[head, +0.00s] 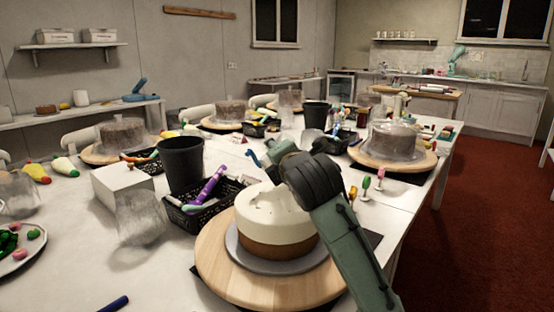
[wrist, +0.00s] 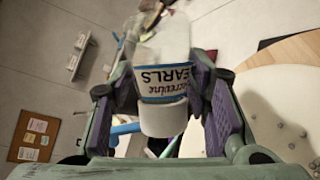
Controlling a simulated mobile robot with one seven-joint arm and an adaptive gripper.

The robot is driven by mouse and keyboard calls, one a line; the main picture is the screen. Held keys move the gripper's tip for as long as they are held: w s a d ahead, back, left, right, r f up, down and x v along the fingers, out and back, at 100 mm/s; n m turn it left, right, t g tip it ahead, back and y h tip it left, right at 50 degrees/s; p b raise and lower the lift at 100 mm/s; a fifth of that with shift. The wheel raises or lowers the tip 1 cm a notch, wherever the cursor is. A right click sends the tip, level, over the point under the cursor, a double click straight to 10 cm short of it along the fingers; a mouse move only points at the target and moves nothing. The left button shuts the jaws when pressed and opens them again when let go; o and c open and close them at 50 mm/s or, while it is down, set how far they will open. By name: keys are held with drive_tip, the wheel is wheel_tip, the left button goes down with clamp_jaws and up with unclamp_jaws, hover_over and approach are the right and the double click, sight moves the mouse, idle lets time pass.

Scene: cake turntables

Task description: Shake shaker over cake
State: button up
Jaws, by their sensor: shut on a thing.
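A white shaker (wrist: 166,60) with a blue-banded label, on which "PEARLS" reads upside down, sits between the purple-padded fingers of my gripper (wrist: 163,88) in the wrist view. My gripper is shut on it. The white-topped cake (head: 275,215) with a brown lower side stands on a wooden turntable (head: 220,275) in the head view. Small bits dot its top, which also shows at the right of the wrist view (wrist: 275,110). My gripper is above the cake's back left side in the head view, where my wrist hides the shaker.
A black basket (head: 190,220) of tools, a black bin (head: 181,163) and a white box (head: 122,188) stand left of the cake. Small coloured items (head: 366,184) stand to the right. Covered cakes (head: 394,140) stand farther back.

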idle(0.3)
drive_tip(key=shift+w+d+r, duration=0.2)
drive_tip(key=shift+w+r, duration=0.05)
drive_tip(key=shift+s+a+f, duration=0.25)
drive_tip(key=shift+s+f, duration=0.05)
drive_tip(key=shift+r+n+t+b, duration=0.2)
drive_tip(key=shift+n+t+b, duration=0.15)
drive_tip(key=shift+b, duration=0.2)
